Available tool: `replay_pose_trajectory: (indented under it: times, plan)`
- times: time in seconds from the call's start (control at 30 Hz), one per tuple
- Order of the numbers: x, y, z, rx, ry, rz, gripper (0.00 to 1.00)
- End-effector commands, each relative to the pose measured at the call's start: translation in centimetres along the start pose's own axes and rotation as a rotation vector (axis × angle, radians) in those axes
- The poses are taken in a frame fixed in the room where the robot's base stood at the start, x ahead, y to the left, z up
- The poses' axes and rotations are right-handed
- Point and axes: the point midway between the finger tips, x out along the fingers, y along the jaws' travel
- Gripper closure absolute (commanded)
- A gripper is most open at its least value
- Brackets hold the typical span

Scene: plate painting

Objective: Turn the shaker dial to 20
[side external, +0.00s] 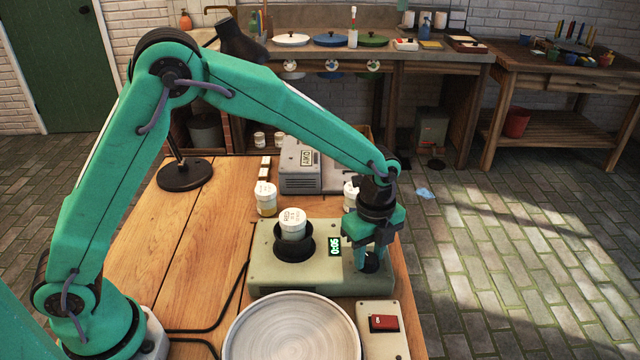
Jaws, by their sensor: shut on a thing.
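The shaker (295,272) is a pale grey-green box on the wooden table. Its small green display (335,246) appears to read 0:05. A white-lidded jar (292,222) stands in the black round holder (294,246) on top of the shaker. My gripper (370,258) points down at the right end of the shaker and is shut on the black dial (370,263). The fingers hide much of the dial, and I cannot see any mark on it.
A round grey plate (292,330) lies in front of the shaker, beside a box with a red switch (383,322). Behind stand white-lidded jars (265,198) and a grey machine (301,167). A black lamp (185,174) stands at the back left. The table's left side is mostly clear.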

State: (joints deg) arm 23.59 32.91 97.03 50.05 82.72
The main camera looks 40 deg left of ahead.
Motion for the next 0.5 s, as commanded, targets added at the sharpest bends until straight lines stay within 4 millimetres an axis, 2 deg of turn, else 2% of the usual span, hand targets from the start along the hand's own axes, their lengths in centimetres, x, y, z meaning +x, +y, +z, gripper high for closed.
replay_pose_trajectory:
  times: [0.5]
  plan:
    - [-0.12, -0.01, 0.01, 0.477, 0.0, 0.0, 0.91]
